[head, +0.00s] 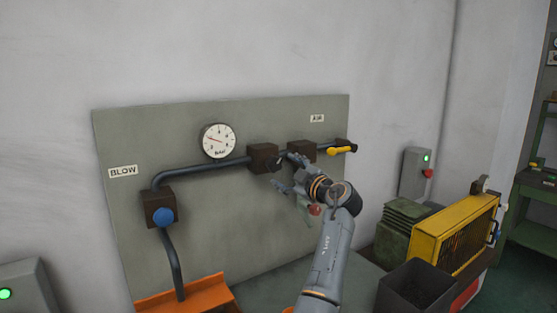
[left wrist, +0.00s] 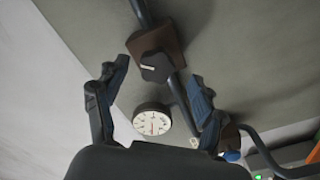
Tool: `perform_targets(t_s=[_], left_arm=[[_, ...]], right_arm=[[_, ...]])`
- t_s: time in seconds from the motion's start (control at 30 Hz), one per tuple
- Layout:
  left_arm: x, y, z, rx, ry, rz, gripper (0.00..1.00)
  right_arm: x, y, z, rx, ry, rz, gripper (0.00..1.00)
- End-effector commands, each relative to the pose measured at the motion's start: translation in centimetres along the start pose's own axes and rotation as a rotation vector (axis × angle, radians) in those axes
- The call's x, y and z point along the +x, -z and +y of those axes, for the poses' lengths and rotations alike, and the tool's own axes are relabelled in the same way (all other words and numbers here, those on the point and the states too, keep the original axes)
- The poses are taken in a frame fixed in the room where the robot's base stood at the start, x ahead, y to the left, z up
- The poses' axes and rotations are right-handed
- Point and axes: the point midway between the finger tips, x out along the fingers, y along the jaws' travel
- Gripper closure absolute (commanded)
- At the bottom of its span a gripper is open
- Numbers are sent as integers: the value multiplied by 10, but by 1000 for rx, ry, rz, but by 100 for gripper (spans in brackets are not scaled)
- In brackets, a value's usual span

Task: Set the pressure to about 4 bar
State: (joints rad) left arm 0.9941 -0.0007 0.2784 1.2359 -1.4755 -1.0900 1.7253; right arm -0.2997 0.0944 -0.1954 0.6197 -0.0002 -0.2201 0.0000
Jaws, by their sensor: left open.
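A round white pressure gauge (head: 218,140) with a red needle sits above the pipe on the grey-green panel; I cannot read its value exactly. To its right is a brown block (head: 261,156) on the pipe. In the left wrist view, a black knob (left wrist: 154,68) with a white mark sits on this block (left wrist: 166,43), and the gauge (left wrist: 152,120) shows below. My left gripper (head: 280,170) is open just right of and in front of the block. In the left wrist view, its fingers (left wrist: 159,72) lie on either side of the knob, apart from it. My right gripper is not in view.
A yellow lever (head: 341,150) is on the pipe's right end under the AIR label (head: 317,118). A blue knob (head: 163,216) is on the lower left block near BLOW (head: 123,171). A yellow grilled unit (head: 455,235) and dark bin (head: 416,287) stand at right.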

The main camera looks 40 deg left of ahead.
Motion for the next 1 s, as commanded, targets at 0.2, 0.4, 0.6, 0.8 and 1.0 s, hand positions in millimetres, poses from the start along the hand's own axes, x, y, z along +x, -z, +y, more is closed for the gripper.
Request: perform_targets(t_s=[0.2,0.4,0.6,0.8,1.0], left_arm=[[32,2,2,1,0,0,31],[42,0,1,-1,-1,-1,31],[42,0,0,-1,-1,-1,31],[42,0,0,-1,-1,-1,63],[42,0,0,-1,-1,-1,85]], right_arm=[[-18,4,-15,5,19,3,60],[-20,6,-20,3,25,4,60],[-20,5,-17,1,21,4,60],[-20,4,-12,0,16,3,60],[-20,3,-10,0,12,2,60]])
